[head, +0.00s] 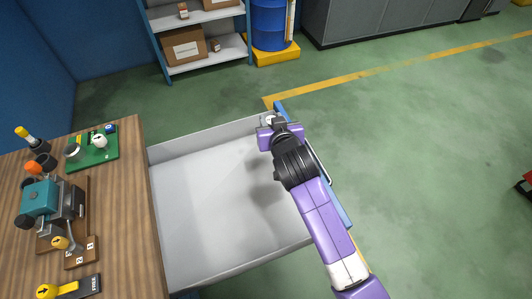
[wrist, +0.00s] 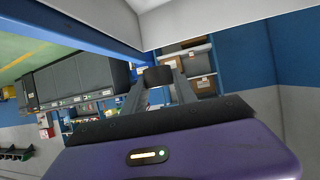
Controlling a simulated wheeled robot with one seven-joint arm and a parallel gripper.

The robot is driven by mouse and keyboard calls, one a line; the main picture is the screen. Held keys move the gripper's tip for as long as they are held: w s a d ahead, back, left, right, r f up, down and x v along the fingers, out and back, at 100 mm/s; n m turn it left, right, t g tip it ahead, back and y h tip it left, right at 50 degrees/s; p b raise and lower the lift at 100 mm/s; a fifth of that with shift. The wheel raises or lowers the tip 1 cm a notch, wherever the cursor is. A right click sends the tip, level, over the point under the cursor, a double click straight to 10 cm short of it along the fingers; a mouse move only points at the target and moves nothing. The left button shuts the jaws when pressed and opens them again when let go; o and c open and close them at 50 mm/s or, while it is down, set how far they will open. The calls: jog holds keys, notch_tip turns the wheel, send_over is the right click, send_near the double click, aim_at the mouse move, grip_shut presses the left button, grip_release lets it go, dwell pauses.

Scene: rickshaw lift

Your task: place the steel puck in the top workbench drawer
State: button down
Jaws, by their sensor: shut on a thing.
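The top workbench drawer (head: 205,205) is pulled open beside the wooden bench. It is a wide, shallow pale grey tray with a blue front on the right, and its visible floor is bare. My gripper (head: 268,122) is at the drawer's far right corner, near the front panel. It is shut on a small round piece, taken as the steel puck (head: 269,119), which shows light on top. In the wrist view the puck (wrist: 159,77) looks dark between the two fingers, with pale drawer walls close by. I cannot tell its exact height above the drawer floor.
The wooden bench top (head: 120,210) carries a green mat (head: 92,158) with several small pieces, a teal vise-like tool (head: 45,200) and yellow-tipped items. A shelf with boxes (head: 185,45) and a blue drum (head: 270,25) stand behind.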

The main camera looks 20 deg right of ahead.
notch_tip(320, 180, down, 15)
jog(key=shift+r+b, duration=0.15)
jog(key=shift+b, duration=0.75)
jog(key=c, duration=1)
grip_release()
jog(key=shift+o, duration=0.2)
jog(key=v, duration=1.2)
jog(key=shift+p, duration=0.4)
